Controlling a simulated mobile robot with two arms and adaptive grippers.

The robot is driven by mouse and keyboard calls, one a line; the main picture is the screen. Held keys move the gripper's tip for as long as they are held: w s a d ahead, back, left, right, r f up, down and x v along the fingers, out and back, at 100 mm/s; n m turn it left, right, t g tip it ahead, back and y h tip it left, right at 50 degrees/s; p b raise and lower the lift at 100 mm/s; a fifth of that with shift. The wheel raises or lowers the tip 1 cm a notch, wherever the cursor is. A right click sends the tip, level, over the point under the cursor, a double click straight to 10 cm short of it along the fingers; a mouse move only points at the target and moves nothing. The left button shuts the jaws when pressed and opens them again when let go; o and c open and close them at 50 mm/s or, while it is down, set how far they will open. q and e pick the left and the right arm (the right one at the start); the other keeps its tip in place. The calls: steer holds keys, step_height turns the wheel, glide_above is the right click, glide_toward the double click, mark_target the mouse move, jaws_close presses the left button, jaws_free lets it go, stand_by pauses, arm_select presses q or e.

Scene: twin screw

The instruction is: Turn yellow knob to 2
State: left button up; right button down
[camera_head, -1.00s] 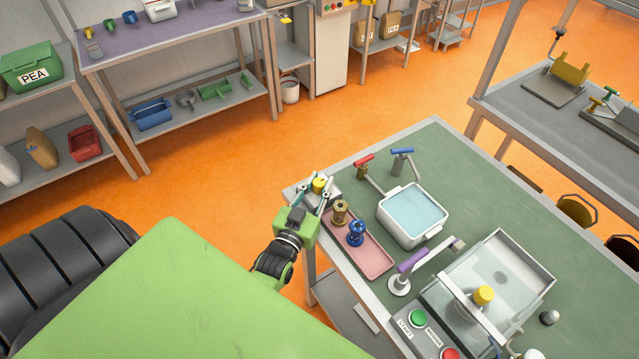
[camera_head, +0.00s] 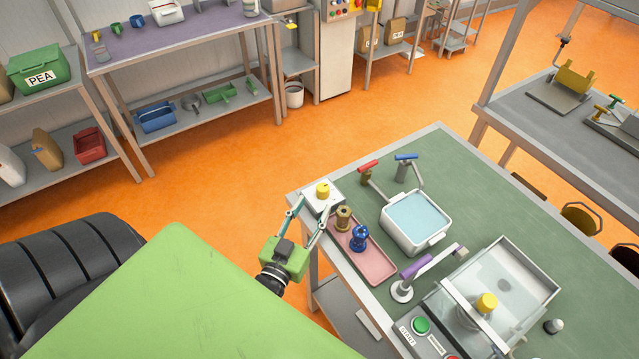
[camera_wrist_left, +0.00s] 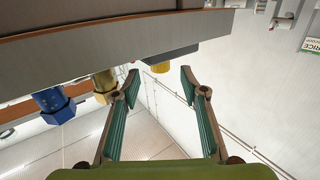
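The yellow knob (camera_head: 323,190) sits on a small white box (camera_head: 312,201) at the near left corner of the green table. Its dial marks are too small to read. My left gripper (camera_head: 311,209) is open and empty, just on the near side of the box, apart from the knob. In the left wrist view, the knob (camera_wrist_left: 161,67) shows between and beyond the spread fingertips of the left gripper (camera_wrist_left: 160,76). My right gripper is not in view.
A pink tray (camera_head: 375,272) with a brass piece (camera_head: 343,218) and a blue piece (camera_head: 360,238) lies right beside the box. Orange floor is free to the left.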

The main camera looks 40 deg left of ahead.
arm_select(q)
steer(key=shift+s+d, duration=0.25)
steer(key=shift+s, duration=0.85)
steer(key=shift+s+d, duration=0.2)
steer(key=shift+s, duration=0.9)
